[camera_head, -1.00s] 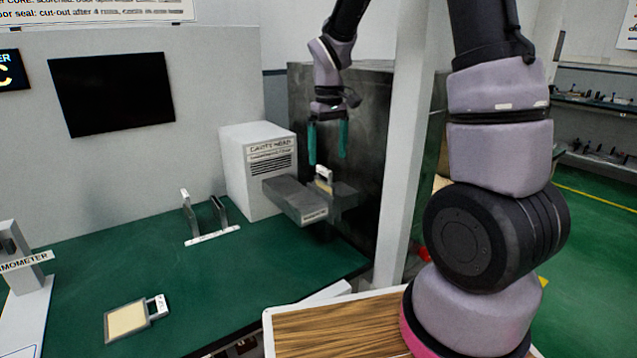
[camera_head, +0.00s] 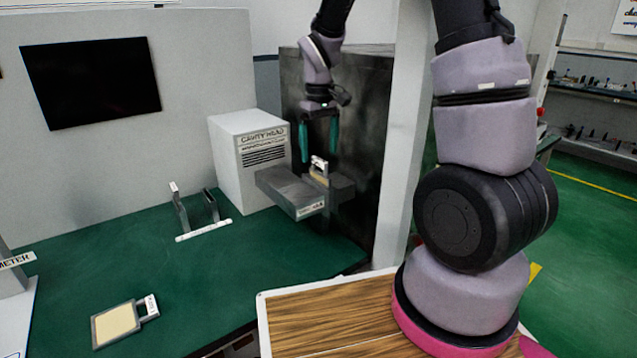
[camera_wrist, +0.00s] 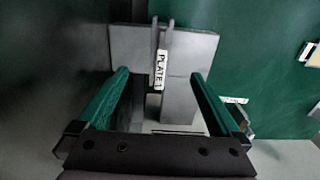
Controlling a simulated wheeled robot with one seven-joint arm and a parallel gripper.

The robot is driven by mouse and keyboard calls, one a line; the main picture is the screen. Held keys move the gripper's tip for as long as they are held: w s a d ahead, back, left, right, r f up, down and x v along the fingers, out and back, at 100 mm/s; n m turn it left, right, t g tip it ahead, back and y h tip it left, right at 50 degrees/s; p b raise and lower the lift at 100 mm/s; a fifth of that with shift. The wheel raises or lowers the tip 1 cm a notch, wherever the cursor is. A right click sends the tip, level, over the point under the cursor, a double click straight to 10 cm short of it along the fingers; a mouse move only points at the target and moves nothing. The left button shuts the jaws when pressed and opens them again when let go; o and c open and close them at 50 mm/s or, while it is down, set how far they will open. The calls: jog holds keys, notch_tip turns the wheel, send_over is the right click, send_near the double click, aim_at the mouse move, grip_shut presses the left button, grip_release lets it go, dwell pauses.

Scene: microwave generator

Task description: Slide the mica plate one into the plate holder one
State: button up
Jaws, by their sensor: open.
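A plate with a white-tagged handle (camera_head: 319,163) stands upright in the grey slotted block (camera_head: 341,188) on the arm of the cavity head. Its tag reads PLATE 1 in the wrist view (camera_wrist: 161,69). In the wrist view, two thin grey uprights flank the tag. My gripper (camera_head: 319,148) is open above the plate, with its green fingers spread apart to either side of the handle and not gripping it. How deep the plate sits is hidden. I cannot read which part is marked plate holder one.
A second framed plate (camera_head: 116,325) lies flat on the green table at the front left. A small rack with two uprights (camera_head: 203,229) stands left of the cavity head (camera_head: 245,170). A white pillar (camera_head: 402,150) is right of the gripper. The table's middle is clear.

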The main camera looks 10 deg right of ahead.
aim_at(319, 159)
jog(key=shift+f, duration=3)
grip_shut()
jog(key=shift+r, duration=0.1)
jog(key=shift+r, duration=2.9)
